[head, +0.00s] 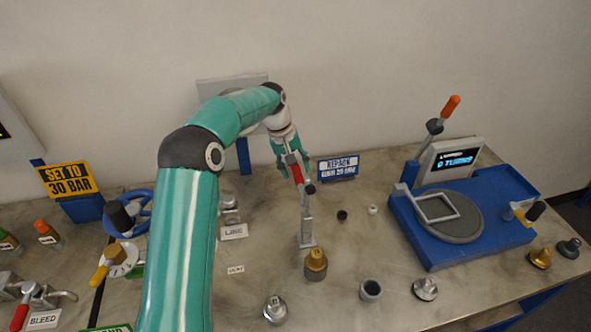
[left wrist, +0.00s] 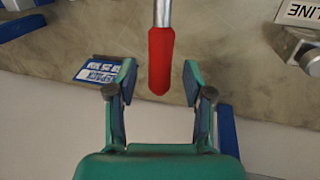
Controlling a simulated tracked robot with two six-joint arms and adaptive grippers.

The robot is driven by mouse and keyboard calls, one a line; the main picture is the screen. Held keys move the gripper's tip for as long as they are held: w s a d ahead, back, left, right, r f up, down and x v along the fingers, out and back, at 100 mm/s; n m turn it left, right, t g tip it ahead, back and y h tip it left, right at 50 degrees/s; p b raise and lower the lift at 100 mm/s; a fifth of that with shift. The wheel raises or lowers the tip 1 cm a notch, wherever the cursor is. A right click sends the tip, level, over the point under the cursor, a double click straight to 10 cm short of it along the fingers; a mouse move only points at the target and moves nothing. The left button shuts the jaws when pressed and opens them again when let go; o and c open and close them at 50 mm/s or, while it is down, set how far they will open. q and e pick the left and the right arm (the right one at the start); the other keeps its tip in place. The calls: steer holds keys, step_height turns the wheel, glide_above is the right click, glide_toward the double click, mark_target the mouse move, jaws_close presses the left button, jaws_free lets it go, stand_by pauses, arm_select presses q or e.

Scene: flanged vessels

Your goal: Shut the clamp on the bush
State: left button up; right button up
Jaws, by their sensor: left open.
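The clamp is a grey upright lever with a red handle (head: 297,173), its foot on the table in the middle of the head view. A brass piece, seemingly the bush (head: 316,262), sits at the clamp's foot. The lever stands raised, away from the brass piece. My left gripper (head: 288,161) is open at the top of the handle. In the left wrist view, the red handle (left wrist: 161,60) reaches between the two open fingers (left wrist: 160,82), with a gap on each side. The clamp's lower part is out of that view. My right gripper is not in view.
A blue REPACK sign (head: 338,167) stands just right of the handle. A LINE label (head: 233,231) and valve lie to the left. Loose fittings (head: 371,290) stand in front. A blue device (head: 440,235) with a screen and an orange-tipped lever fills the right.

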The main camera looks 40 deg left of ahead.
arm_select(q)
steer(key=shift+w+d+f, duration=0.1)
steer(key=shift+f, duration=0.5)
jaws_close()
